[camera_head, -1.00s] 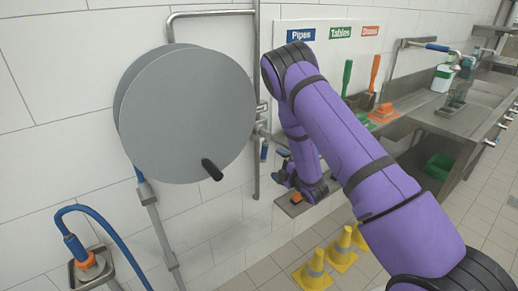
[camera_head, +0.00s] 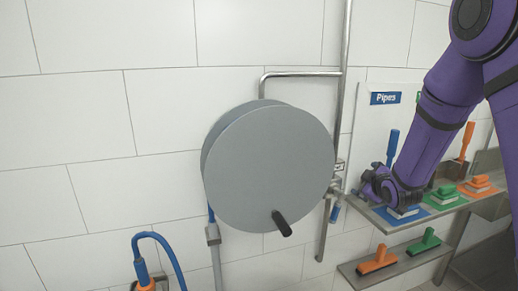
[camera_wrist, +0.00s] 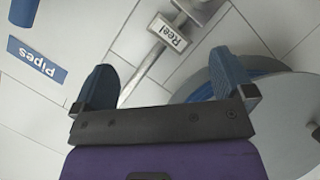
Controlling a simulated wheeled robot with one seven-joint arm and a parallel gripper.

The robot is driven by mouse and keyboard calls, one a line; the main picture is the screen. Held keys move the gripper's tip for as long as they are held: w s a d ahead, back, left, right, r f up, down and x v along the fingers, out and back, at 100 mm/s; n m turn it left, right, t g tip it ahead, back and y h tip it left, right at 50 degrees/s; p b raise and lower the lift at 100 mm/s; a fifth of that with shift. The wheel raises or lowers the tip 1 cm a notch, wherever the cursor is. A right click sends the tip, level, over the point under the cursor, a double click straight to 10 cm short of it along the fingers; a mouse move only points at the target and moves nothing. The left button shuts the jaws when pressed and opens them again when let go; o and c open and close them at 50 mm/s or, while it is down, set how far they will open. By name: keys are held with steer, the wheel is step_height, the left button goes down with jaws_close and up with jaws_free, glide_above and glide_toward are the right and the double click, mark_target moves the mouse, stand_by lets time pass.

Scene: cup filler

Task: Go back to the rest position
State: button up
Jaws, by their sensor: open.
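My gripper (camera_wrist: 165,92) is open and empty in the wrist view, with its two blue fingers apart and the white tiled wall beyond. In the head view my purple arm comes down from the upper right and my gripper (camera_head: 372,182) points left, by the left end of the upper shelf. A grey round reel (camera_head: 268,168) with a black handle (camera_head: 282,223) is on the wall left of my gripper.
The upper steel shelf (camera_head: 384,222) holds blue, green (camera_head: 446,196) and orange (camera_head: 479,184) brushes on matching mats. A lower shelf holds an orange brush (camera_head: 377,260) and a green brush (camera_head: 424,242). Pipes run beside the reel. A blue hose (camera_head: 165,244) is at lower left.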

steer(key=s+r+m+g, duration=0.2)
steer(key=s+r+m, duration=0.1)
steer(key=s+r, duration=0.45)
steer(key=s+a+r+m+g, duration=0.1)
steer(key=s+r+m+g, duration=0.1)
steer(key=s, duration=0.9)
steer(key=s+a+r+m+g, duration=0.1)
steer(key=s+r+m+g, duration=0.1)
steer(key=s, duration=0.9)
steer(key=s+a+r+m+g, duration=0.1)
steer(key=s+r+m+g, duration=0.1)
steer(key=s+r, duration=0.4)
steer(key=s+m, duration=0.1)
steer(key=s, duration=0.4)
steer(key=shift+a+m+g, duration=0.3)
steer(key=shift+g, duration=0.1)
